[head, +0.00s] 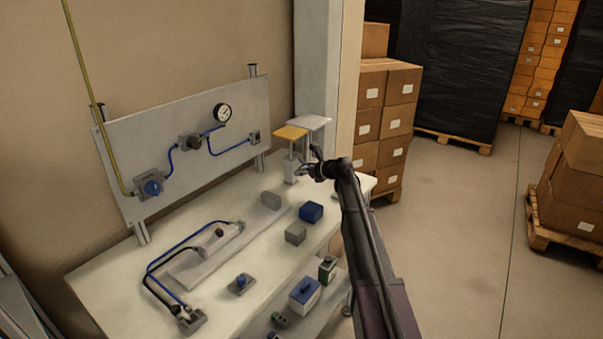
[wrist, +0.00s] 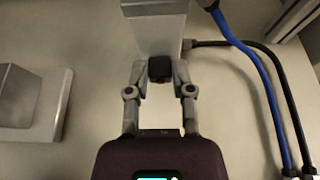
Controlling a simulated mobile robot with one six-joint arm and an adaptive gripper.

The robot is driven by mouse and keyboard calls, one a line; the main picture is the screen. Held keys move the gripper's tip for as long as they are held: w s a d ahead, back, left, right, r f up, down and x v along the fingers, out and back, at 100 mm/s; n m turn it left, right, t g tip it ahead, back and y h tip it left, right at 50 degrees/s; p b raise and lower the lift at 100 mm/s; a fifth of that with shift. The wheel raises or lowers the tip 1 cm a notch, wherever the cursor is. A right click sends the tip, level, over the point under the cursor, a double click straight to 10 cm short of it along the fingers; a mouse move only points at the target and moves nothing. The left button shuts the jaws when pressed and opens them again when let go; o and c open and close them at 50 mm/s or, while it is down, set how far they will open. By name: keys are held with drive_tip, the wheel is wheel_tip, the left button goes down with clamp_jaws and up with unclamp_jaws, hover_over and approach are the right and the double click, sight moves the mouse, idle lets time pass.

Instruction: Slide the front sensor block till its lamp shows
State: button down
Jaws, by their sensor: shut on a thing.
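In the wrist view my gripper (wrist: 160,85) is shut on a small black block (wrist: 159,66), the sensor block by its look. The block sits between the fingertips, against the end of a grey body (wrist: 155,30). A dull reddish-brown patch shows on its near edge; I cannot tell whether it is a lit lamp. In the head view my gripper (head: 315,160) is at the back right of the bench, beside a small stand with a yellow plate (head: 291,132) and a pale plate (head: 309,122). The held block is too small to make out there.
A blue hose (wrist: 248,55) and a black hose (wrist: 275,75) run close on the gripper's right. A grey block on a plate (wrist: 47,125) stands to its left. The bench (head: 105,275) holds several blocks and a hosed cylinder (head: 205,262). A gauge panel (head: 120,140) stands behind.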

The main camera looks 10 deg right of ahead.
sight(295, 163)
drive_tip(key=shift+r, duration=0.1)
wheel_tip(295, 163, up, 4)
drive_tip(key=p, duration=0.4)
drive_tip(key=shift+c, duration=2.4)
unclamp_jaws()
drive_tip(key=shift+f, duration=0.2)
